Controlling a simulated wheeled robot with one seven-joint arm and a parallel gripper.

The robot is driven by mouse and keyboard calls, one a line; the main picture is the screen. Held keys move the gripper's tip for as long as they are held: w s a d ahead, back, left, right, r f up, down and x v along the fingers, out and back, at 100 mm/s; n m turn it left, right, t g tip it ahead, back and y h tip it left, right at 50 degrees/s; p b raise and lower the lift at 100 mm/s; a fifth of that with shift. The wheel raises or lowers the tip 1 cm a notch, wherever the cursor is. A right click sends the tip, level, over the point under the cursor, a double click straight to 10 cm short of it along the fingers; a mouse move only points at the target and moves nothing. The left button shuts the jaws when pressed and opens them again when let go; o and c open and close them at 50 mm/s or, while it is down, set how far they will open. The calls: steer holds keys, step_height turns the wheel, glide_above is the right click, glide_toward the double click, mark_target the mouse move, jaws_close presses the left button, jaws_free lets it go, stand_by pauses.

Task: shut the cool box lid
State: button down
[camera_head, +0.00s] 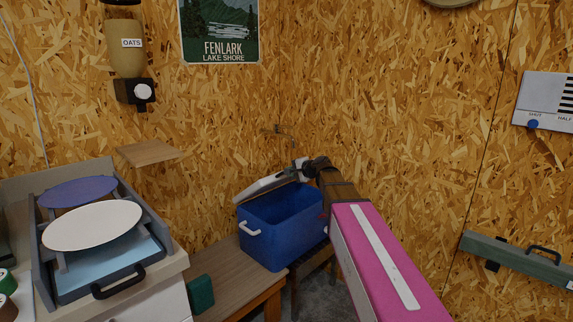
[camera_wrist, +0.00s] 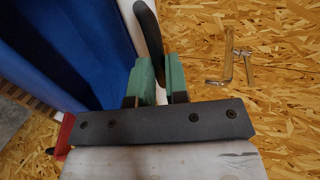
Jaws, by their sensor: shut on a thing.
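The cool box (camera_head: 280,227) is a blue box with a white side handle, standing at the end of the wooden bench. Its pale lid (camera_head: 268,186) is raised and tilted, leaving the dark blue inside showing. My gripper (camera_head: 303,168) is at the right end of the lid. In the wrist view, my gripper's green finger pads (camera_wrist: 160,82) are closed on the lid, where a dark curved part and a pale edge (camera_wrist: 128,30) run between them. The blue box (camera_wrist: 65,45) fills the left of that view. The exact grip point is partly hidden.
The plank bench (camera_head: 235,277) carries a small green block (camera_head: 200,294). A grey tray unit with oval plates (camera_head: 92,226) stands at the left. A metal wall fitting (camera_head: 281,130) is behind the lid, close to my gripper.

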steer(key=shift+s+d+f+t+y, duration=0.35)
steer(key=shift+s+d+f, duration=0.6)
steer(key=shift+f, duration=2.75)
steer(key=shift+s+d+f+t+y, duration=0.4)
steer(key=shift+s+d+f, duration=0.5)
steer(key=shift+f, duration=2.85)
steer(key=shift+s+d+f+t+y, duration=0.35)
steer(key=shift+s+d+f, duration=0.6)
steer(key=shift+f, duration=2.75)
steer(key=c, duration=1.1)
jaws_free()
steer(key=shift+r, duration=0.1)
steer(key=shift+s+d, duration=0.15)
steer(key=v, duration=1)
steer(key=shift+s+d+r, duration=0.1)
steer(key=shift+s+d, duration=0.05)
steer(key=shift+s, duration=0.1)
